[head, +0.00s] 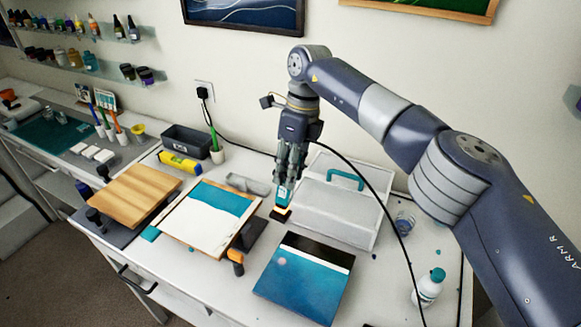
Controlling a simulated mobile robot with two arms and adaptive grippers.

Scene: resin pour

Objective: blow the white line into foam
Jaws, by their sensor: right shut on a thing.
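The resin panel (300,285) lies flat at the table's front middle. It is mostly blue with a small pale round spot, and its far end is a black band. A straight white line (315,254) crosses between the blue and the black. My right gripper (288,178) points down, shut on a teal tool (283,195) with an orange and dark lower end. The tool is above and behind the panel's far left corner, apart from the white line. The gripper hides part of the tool. My left gripper is out of view.
A board with a teal patch (208,215) and a wooden board (137,193) stand to the left. A white bottle (430,287) stands right. A black cable (375,190) hangs from the arm.

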